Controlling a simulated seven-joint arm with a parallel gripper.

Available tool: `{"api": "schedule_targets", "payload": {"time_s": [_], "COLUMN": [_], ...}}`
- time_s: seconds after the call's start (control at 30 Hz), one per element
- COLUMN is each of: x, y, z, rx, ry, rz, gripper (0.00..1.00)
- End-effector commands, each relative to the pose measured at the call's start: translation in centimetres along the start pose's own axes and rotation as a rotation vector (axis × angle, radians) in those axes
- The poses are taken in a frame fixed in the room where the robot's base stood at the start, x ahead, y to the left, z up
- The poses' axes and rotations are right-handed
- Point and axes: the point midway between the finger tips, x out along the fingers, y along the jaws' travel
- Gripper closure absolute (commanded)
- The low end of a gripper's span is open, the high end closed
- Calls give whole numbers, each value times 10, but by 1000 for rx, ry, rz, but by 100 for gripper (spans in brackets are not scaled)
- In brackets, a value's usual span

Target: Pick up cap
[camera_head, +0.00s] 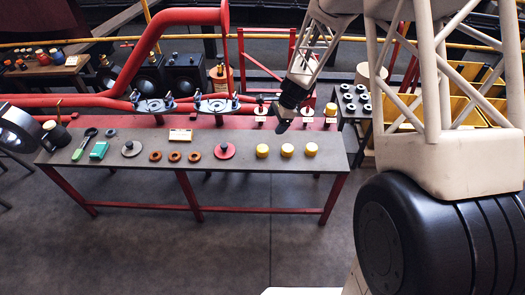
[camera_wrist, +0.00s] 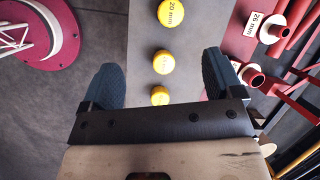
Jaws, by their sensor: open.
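Three yellow caps stand in a row near the right end of the grey bench: a left cap (camera_head: 262,151), a middle cap (camera_head: 287,150) and a right cap (camera_head: 311,149). The wrist view also shows three: one labelled 20 mm (camera_wrist: 171,12) at the top, one (camera_wrist: 163,62) in the centre and one (camera_wrist: 160,96) lower down, partly behind the gripper body. My gripper (camera_head: 287,126) is open and empty, above the bench's back edge in the head view. In the wrist view its two dark fingers lie to either side of the central cap, with nothing held.
Pipe stubs, one labelled 26 mm (camera_wrist: 254,23), stand behind the caps. The bench front is clear.

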Motion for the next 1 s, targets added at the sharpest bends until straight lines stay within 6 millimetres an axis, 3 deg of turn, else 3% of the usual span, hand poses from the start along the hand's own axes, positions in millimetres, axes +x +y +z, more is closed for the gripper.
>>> {"api": "schedule_targets", "payload": {"time_s": [0.2,0.43,0.6,1.0], "x": [64,111,124,127], "y": [-14,-21,-23,-23], "z": [-16,-27,-31,-31], "rx": [132,237,269,272], "ry": [-16,-25,-25,-26], "rz": [15,23,25,25], "gripper": [14,14,14,14]}}
